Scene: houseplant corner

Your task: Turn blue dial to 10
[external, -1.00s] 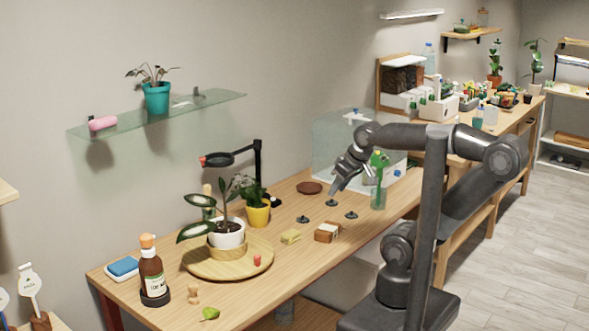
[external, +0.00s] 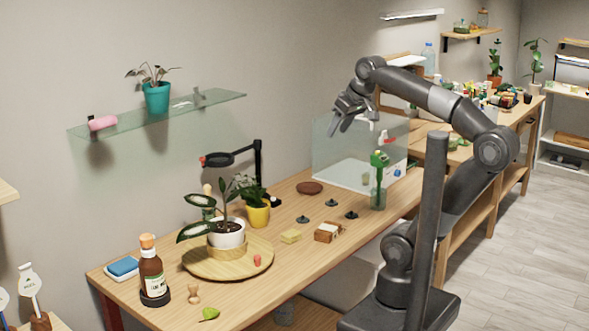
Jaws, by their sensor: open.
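I cannot clearly make out a blue dial. Three small dark knob-like pieces stand on the wooden table: a left one (external: 303,219), a back one (external: 332,203) and a right one (external: 351,215). Their colour looks near black and no numbers are readable. My gripper (external: 338,128) is open and empty, raised well above them, in front of the clear tank as seen here.
A clear tank (external: 330,150) stands behind. A green tool in a clear glass (external: 378,195) stands right of the dark pieces. A brown box (external: 328,232), a yellow block (external: 290,236), a yellow pot (external: 258,214) and a black lamp (external: 258,165) are nearby.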

